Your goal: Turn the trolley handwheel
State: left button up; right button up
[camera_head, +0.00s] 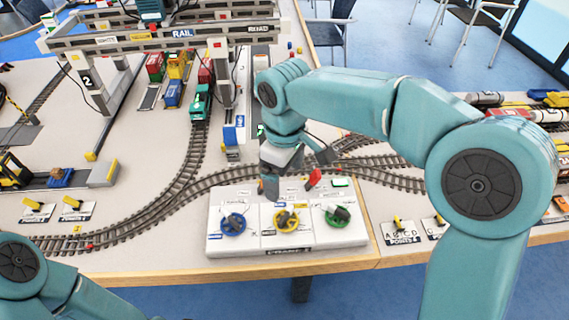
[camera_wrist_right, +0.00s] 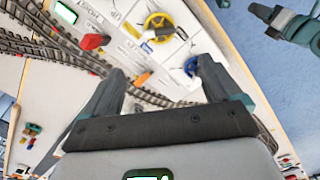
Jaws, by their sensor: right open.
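A white control panel (camera_head: 215,243) sits at the table's front edge with three handwheels in a row: blue (camera_head: 233,222), yellow (camera_head: 286,219) and green (camera_head: 338,215). Their labels are too small to tell which is the trolley's. My right gripper (camera_head: 296,172) is open and empty, above the panel's back edge, apart from the wheels. In the right wrist view its fingers (camera_wrist_right: 160,80) are spread, with the yellow wheel (camera_wrist_right: 159,25) and blue wheel (camera_wrist_right: 191,66) beyond them. My left gripper (camera_wrist_right: 267,20) shows small at that view's top right; its jaw state is unclear.
A red lever (camera_head: 313,178) stands at the panel's back, near my right gripper. Curved rail tracks (camera_head: 165,205) run behind the panel. The gantry crane (camera_head: 170,42) stands at the back. Yellow levers on small plates (camera_head: 72,211) sit on the table's left side.

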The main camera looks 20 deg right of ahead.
jog(key=shift+r, duration=1)
